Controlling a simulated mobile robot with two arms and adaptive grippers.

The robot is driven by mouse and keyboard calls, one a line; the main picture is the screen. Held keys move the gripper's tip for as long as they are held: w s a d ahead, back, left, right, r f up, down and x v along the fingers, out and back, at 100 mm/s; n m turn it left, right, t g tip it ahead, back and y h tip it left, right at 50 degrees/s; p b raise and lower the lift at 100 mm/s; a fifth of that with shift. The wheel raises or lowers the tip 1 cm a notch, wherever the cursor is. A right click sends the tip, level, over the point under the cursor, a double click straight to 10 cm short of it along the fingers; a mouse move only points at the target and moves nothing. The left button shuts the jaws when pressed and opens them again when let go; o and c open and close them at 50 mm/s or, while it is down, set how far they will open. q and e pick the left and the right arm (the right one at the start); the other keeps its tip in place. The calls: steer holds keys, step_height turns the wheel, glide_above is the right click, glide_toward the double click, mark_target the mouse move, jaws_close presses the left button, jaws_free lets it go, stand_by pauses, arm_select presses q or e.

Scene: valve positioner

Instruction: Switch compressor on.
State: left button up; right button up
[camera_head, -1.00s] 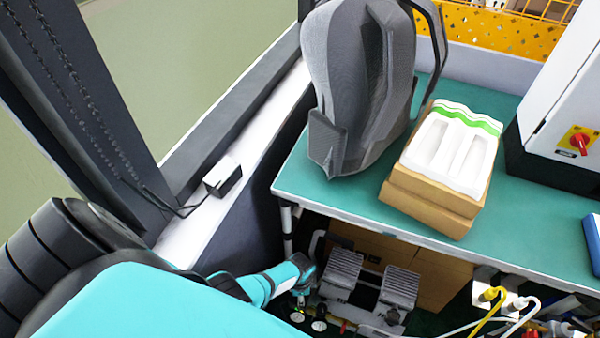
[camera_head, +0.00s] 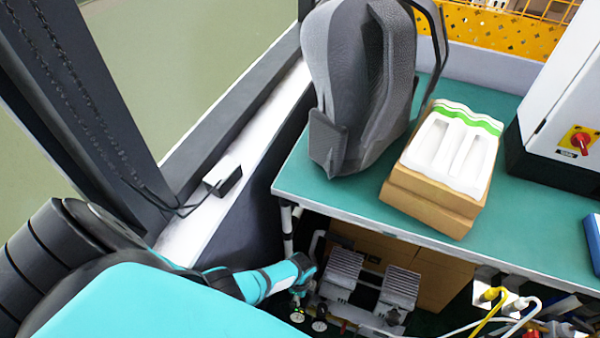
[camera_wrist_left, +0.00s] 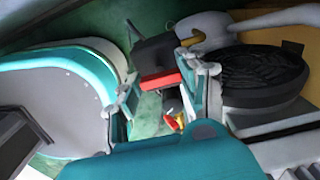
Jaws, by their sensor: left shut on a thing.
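The compressor (camera_head: 343,268) stands under the green bench, with two grey ribbed heads. My left arm reaches down to its left side. My left gripper (camera_head: 299,301) is small and partly hidden there in the head view. In the left wrist view my left gripper (camera_wrist_left: 162,92) has its fingers on either side of a black switch box with a red part (camera_wrist_left: 160,80), and it is shut on this red-and-black switch. The exact contact is hard to see. The switch's setting cannot be told. My right gripper is not in view.
The bench (camera_head: 300,180) overhangs the compressor. A grey backpack (camera_head: 360,85) and a cardboard box (camera_head: 430,205) stand on it. A white cabinet with a red knob (camera_head: 579,143) is at the right. Yellow and white cables (camera_head: 490,312) run at the lower right.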

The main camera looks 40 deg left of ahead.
arm_select(q)
steer(key=shift+a, duration=0.1)
steer(key=o, duration=1.2)
